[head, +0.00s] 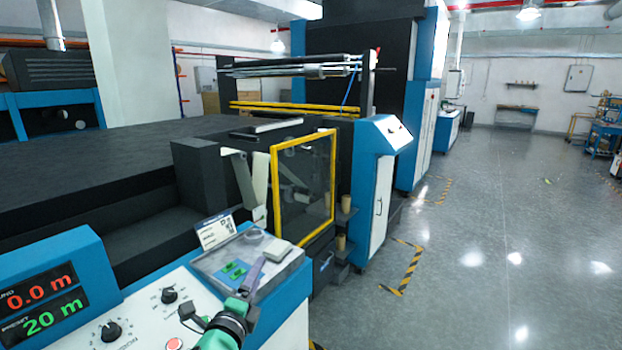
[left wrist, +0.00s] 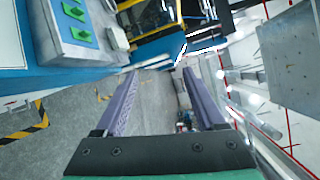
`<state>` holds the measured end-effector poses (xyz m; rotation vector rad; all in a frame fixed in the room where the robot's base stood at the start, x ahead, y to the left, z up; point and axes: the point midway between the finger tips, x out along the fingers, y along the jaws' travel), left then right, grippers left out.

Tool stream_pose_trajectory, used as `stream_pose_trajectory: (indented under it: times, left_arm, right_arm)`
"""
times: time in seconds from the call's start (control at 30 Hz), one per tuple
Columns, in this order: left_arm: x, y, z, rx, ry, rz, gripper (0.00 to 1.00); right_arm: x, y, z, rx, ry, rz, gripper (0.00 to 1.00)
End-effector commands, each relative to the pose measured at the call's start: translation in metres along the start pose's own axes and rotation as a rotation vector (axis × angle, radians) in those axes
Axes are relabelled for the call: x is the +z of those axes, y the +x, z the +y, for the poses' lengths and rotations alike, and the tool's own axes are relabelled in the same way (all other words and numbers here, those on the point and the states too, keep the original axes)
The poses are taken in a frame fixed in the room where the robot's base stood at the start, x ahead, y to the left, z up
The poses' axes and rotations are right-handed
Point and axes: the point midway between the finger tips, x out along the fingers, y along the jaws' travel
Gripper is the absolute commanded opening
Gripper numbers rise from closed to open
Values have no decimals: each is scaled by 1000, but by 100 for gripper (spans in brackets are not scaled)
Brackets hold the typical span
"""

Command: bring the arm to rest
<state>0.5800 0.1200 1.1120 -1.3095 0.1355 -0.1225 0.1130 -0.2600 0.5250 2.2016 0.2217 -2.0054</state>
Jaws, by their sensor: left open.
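My left gripper (head: 255,274) shows at the bottom middle of the head view, in front of the right end of the control console (head: 140,318). In the left wrist view my left gripper (left wrist: 160,74) has its two purple fingers apart, with nothing between them. The fingers point past the console edge, with grey floor seen beyond. My right gripper is in neither view.
A grey panel with green switches (head: 234,270) is on the console by my left gripper; it also shows in the left wrist view (left wrist: 78,22). A yellow-framed guard door (head: 276,195) stands behind. Open floor (head: 480,250) lies to the right.

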Motion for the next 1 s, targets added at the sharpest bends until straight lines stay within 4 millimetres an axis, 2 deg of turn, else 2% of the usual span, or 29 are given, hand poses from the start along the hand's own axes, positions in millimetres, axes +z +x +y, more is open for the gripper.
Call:
stream_pose_trajectory:
  times: [0.03, 0.1, 0.2, 0.3, 0.5, 0.7, 0.87, 1.0]
  left_arm:
    - [14, -21, 37, 136, -237, -66, 72]
    - [27, -53, 87, 318, -540, -174, 72]
    - [32, -100, 138, 516, -847, -312, 72]
    - [29, -141, 172, 666, -1058, -433, 72]
    - [17, -216, 210, 897, -1348, -655, 72]
    - [3, -285, 227, 1087, -1540, -874, 72]
    - [-10, -274, 277, 1111, -1530, -888, 72]
    - [-23, -271, 325, 1133, -1518, -897, 72]
  right_arm:
    - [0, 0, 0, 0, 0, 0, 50]
    - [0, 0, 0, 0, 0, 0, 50]
    - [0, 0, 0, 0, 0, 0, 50]
    - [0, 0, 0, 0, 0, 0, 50]
    - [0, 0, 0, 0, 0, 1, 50]
    - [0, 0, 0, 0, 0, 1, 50]
    - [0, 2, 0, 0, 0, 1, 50]
    - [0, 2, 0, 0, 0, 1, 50]
